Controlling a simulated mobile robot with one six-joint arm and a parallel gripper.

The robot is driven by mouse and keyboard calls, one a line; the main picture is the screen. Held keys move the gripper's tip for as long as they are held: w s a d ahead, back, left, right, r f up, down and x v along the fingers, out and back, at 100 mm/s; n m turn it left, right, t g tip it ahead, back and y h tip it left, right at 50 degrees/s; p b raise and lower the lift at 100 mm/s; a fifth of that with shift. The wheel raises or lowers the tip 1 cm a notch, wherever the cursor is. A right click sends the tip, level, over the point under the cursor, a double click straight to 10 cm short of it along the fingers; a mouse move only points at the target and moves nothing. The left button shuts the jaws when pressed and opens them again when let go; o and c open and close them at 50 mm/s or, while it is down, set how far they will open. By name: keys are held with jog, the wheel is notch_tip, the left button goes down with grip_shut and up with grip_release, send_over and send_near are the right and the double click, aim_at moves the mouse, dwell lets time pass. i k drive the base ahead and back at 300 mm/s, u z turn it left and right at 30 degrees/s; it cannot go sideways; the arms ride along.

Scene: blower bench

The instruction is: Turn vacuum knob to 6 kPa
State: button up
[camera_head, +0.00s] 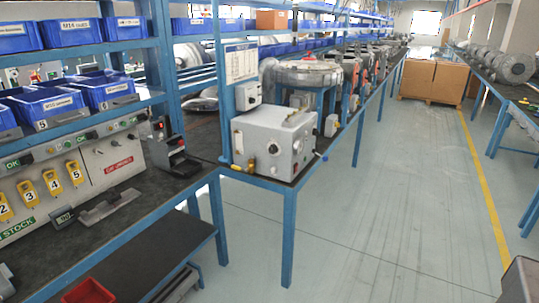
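A light grey control box (256,140) stands on the near end of the long blue-framed bench. Its front carries a small round dark fitting (273,148), which could be a gauge or a knob. A brass-yellow fitting (251,167) is low on the front, and a blue-handled part (320,156) sticks out at the right. A smaller grey box (248,96) with a round dial is mounted above it on a blue post. Any kPa marking or pointer is too small to read, so I cannot tell which part is the vacuum knob. My gripper is not visible.
A dark bench (150,215) with a tool panel (75,175) and blue bins (105,90) fills the left. A red bin (88,291) is at the bottom left. The pale floor aisle (385,215) is clear up to cardboard boxes (430,80). Another bench (505,90) lines the right.

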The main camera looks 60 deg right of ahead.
aim_at(273, 149)
jog(key=z, duration=0.05)
jog(key=i, duration=0.9)
jog(key=u, duration=0.05)
